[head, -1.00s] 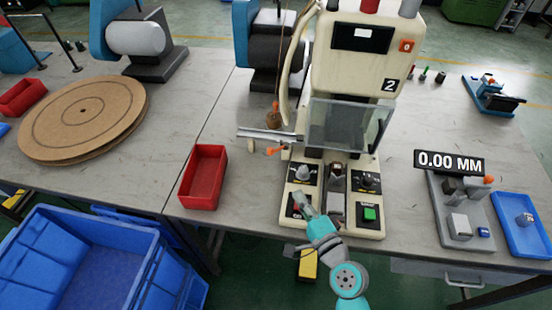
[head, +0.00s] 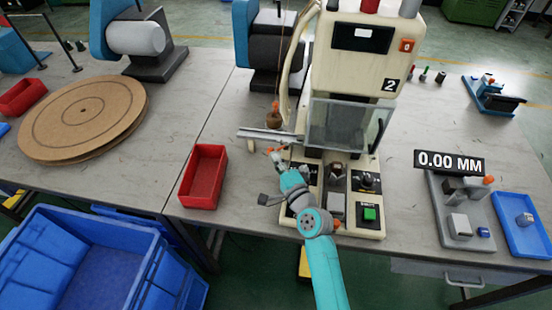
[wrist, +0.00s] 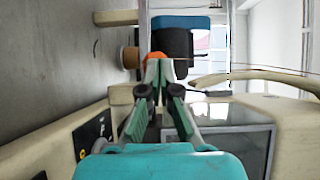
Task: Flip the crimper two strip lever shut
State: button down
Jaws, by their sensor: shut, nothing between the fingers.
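The cream crimper (head: 352,75) marked 2 stands on the table in the head view. Its strip lever has an orange tip (head: 270,150) at the machine's left side, just under the metal strip guide (head: 262,135). My gripper (head: 277,157) is at this tip in the head view, with its fingers shut and nothing held. In the wrist view the fingertips (wrist: 158,66) are together, and the orange tip (wrist: 156,56) shows right beyond them. I cannot tell whether they touch. The gripper hides most of the lever.
A red bin (head: 203,178) stands left of the crimper. The crimper's clear guard (head: 345,124) and control panel (head: 368,190) are right of my gripper. A brown spool (head: 274,118) is behind the guide. A grey fixture (head: 458,215) and blue tray (head: 520,225) are at right.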

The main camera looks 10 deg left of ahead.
jog(key=shift+a, duration=0.1)
jog(key=shift+w+a, duration=0.3)
jog(key=shift+a, duration=0.25)
jog(key=shift+w+a, duration=0.3)
jog(key=shift+a, duration=0.25)
